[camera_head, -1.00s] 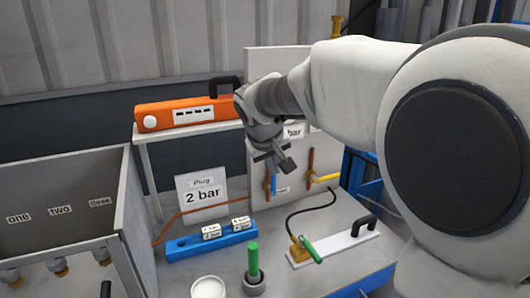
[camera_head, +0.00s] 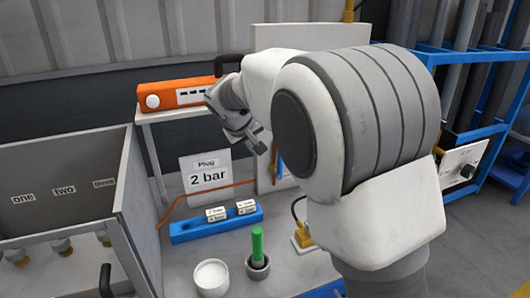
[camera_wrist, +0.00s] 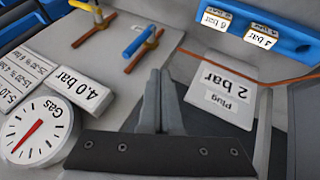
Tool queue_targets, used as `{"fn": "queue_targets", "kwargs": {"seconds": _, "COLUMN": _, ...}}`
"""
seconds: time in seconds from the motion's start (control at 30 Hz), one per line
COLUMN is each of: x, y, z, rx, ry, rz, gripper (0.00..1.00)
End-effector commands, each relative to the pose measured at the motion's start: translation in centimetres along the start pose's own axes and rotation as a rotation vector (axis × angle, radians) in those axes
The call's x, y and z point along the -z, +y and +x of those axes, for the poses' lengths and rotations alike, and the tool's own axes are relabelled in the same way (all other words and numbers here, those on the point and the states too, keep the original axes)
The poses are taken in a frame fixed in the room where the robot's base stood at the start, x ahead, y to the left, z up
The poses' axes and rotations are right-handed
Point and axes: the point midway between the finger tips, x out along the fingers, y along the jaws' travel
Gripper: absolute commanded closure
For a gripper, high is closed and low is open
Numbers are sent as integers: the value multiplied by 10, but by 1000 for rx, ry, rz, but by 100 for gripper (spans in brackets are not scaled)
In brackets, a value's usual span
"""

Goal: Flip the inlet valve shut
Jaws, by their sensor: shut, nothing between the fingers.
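A valve with a blue lever (camera_wrist: 139,41) sits on the upright grey panel; the lever lies roughly along its copper pipe. In the head view a sliver of the blue lever (camera_head: 280,166) shows beside my arm. A second valve has a yellow lever (camera_wrist: 84,6), set across its pipe; my arm hides it in the head view. I cannot read which valve is the inlet. My gripper (camera_wrist: 156,75) is shut and empty, in front of the panel and apart from the blue lever. It also shows in the head view (camera_head: 262,139).
A gas gauge (camera_wrist: 36,135) and a 4.0 bar label (camera_wrist: 77,88) are on the panel. A 2 bar plug sign (camera_head: 207,178) stands left, behind a blue block (camera_head: 216,227). An orange case (camera_head: 180,95) sits on the shelf. A green peg (camera_head: 257,244) stands in front.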

Motion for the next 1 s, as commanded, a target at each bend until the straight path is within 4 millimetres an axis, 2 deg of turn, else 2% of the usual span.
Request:
{"fn": "queue_targets", "kwargs": {"seconds": 0.47, "x": -2, "y": 0, "z": 95, "rx": -1, "ry": -4, "rz": 0, "gripper": 100}}
{"fn": "queue_targets", "kwargs": {"seconds": 0.6, "x": 0, "y": 22, "z": 103, "rx": -1, "ry": -1, "rz": 5, "gripper": 100}}
{"fn": "queue_targets", "kwargs": {"seconds": 0.7, "x": 0, "y": 30, "z": 108, "rx": -1, "ry": -1, "rz": 3, "gripper": 100}}
{"fn": "queue_targets", "kwargs": {"seconds": 1.0, "x": -1, "y": 36, "z": 111, "rx": 0, "ry": -1, "rz": 0, "gripper": 100}}
